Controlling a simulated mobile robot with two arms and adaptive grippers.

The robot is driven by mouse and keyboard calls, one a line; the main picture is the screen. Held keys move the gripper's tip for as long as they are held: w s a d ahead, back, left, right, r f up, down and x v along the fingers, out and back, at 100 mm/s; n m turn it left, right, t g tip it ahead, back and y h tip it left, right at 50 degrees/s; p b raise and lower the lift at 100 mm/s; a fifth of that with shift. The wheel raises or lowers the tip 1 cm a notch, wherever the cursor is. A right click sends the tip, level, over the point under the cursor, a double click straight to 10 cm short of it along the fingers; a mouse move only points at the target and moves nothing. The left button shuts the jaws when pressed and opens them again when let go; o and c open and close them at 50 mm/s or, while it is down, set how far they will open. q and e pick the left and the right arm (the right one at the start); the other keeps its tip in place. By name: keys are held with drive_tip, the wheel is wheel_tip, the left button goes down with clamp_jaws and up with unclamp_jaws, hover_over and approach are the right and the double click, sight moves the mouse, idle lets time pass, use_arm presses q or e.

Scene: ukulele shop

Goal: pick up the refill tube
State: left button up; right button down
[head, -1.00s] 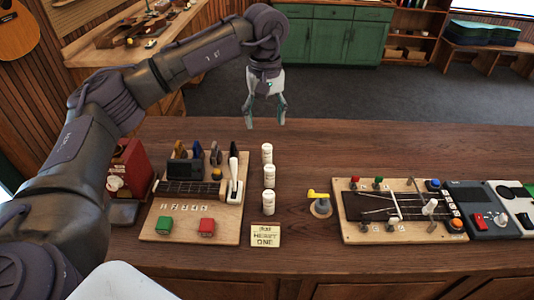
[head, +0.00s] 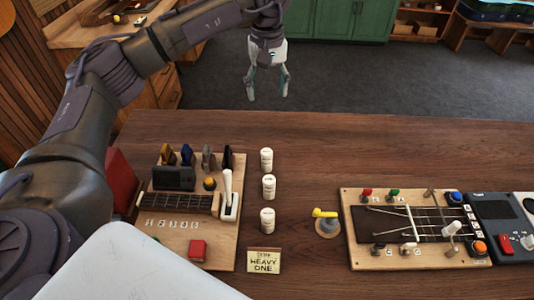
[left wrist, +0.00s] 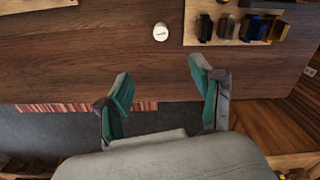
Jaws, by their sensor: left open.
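Three white capped tubes stand upright in a row on the wooden counter: a far one (head: 266,159), a middle one (head: 269,186) and a near one (head: 267,220). A small sign reading "HEAVY ONE" (head: 264,261) stands in front of the near one. I cannot tell by label which is the refill tube. My left gripper (head: 268,96) is open and empty, pointing down beyond the tubes near the counter's far edge. In the left wrist view the open fingers (left wrist: 161,72) point toward one white round top (left wrist: 160,32), apart from it.
A wooden board with a fretboard, white lever and red button (head: 198,249) lies left of the tubes. A yellow-handled tap-like piece (head: 326,220) stands right of them. A second board with strings and knobs (head: 372,259) lies further right. The counter (head: 400,150) behind is clear.

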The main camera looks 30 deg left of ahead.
use_arm(q)
drive_tip(key=f, duration=0.2)
drive_tip(key=b, duration=0.9)
approach(267, 152)
wheel_tip(267, 152, down, 7)
drive_tip(key=shift+r+p, duration=0.2)
drive_tip(key=shift+p, duration=0.95)
wheel_tip(267, 152, down, 5)
drive_tip(key=p, duration=0.3)
drive_tip(key=shift+r, duration=0.15)
drive_tip(key=shift+f, duration=0.4)
drive_tip(key=c, duration=1.2)
drive_tip(key=shift+r, duration=0.15)
